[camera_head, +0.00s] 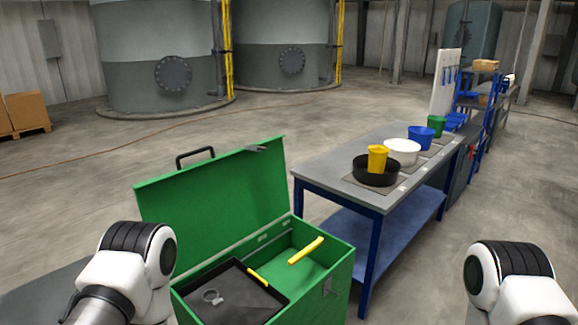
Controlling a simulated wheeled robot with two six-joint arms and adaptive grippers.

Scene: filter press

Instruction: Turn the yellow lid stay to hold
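The green box (342,281) stands in front of me with its green lid (215,195) open and tilted up at the back. A yellow bar (306,251), which looks like the lid stay, slants across the open right part of the box, its far end near the back right rim. I cannot tell whether it touches the lid. A shorter yellow piece (258,277) lies at the right edge of the black tray (232,310) inside the box. White links of my two arms show at the lower left and lower right; neither gripper is in view.
A grey ring (212,297) lies in the tray. A workbench (340,176) with a black pan (375,171), yellow cup (377,157), white bowl (402,151), blue bucket (420,137) and green bucket (436,125) stands right behind the box.

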